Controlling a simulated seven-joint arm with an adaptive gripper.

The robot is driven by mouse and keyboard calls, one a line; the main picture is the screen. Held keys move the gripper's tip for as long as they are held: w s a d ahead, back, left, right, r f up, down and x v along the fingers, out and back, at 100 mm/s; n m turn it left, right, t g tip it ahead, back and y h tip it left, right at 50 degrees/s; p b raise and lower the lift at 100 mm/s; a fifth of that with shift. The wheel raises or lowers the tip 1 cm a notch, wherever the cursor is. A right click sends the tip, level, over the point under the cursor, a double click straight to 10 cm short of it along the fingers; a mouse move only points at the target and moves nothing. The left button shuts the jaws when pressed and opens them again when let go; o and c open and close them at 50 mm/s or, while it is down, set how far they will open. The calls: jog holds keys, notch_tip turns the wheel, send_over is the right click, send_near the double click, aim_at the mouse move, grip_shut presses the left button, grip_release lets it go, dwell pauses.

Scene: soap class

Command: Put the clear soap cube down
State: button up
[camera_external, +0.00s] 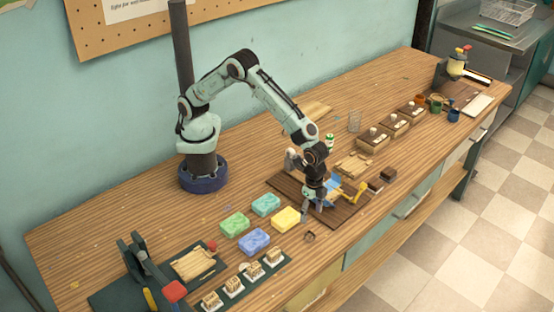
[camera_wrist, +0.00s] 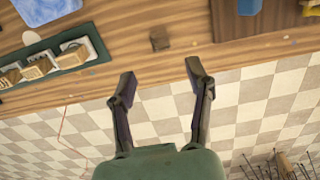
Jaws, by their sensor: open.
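A small brownish, see-through-looking cube (camera_wrist: 160,40) sits on the wooden tabletop near its edge in the wrist view. I take it to be the clear soap cube, though its clearness is hard to make out. It also shows as a small dark-edged shape (camera_external: 309,236) in the outside view, in front of the yellow soap bar. My gripper (camera_wrist: 160,75) is open with nothing between its fingers. The cube appears past the fingertips, roughly in line with the gap. In the outside view my gripper (camera_external: 312,208) points down over the left part of the dark wooden board.
Yellow (camera_external: 286,218), blue (camera_external: 254,241), green (camera_external: 235,224) and teal (camera_external: 265,204) soap bars lie left of my gripper. A dark green tray (camera_external: 279,265) holds several small blocks in front of them. The dark board (camera_external: 345,212) carries blue and yellow items.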

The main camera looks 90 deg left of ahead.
jog(key=s+a+r+n, duration=0.3)
jog(key=s+a+r, duration=0.1)
jog(key=a+r, duration=0.45)
jog(key=s+a+r+n, duration=0.35)
jog(key=a+r, duration=0.35)
jog(key=a, duration=0.3)
jog(key=s+a+n, duration=0.3)
jog(key=s+a, duration=0.6)
jog(key=s, duration=0.5)
jog(key=shift+s+a+n+y, duration=0.15)
jog(key=shift+s+n+y, duration=0.15)
jog(key=shift+n+y, duration=0.1)
